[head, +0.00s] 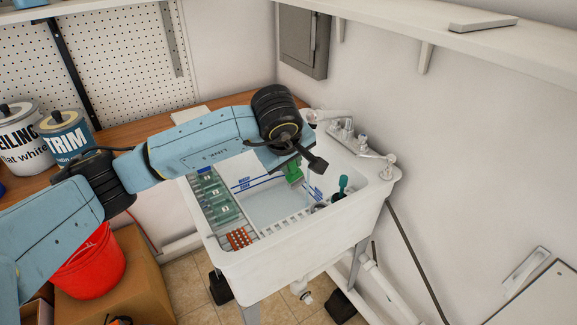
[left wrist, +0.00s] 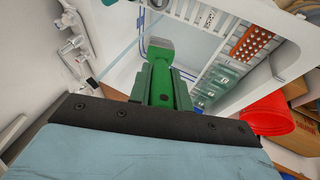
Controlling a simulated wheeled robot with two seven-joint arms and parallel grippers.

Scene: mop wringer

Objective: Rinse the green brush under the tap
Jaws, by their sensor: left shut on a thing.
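My left gripper (head: 296,163) is shut on the green brush (head: 293,174) and holds it over the white sink (head: 258,262). In the left wrist view the green brush (left wrist: 161,82) points away from the gripper, with a grey end (left wrist: 160,47). Part of the brush is hidden behind the gripper in the head view. The tap (head: 347,130) is on the sink's back rim, behind and to the right of the gripper. I cannot make out any running water. My right gripper is not in view.
A rack with green items (head: 218,203) and an orange-brown dotted block (head: 239,239) lies at the sink's left side. A teal-handled item (head: 343,182) stands at its right. A red bucket (head: 90,265) and paint cans (head: 66,137) are at left.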

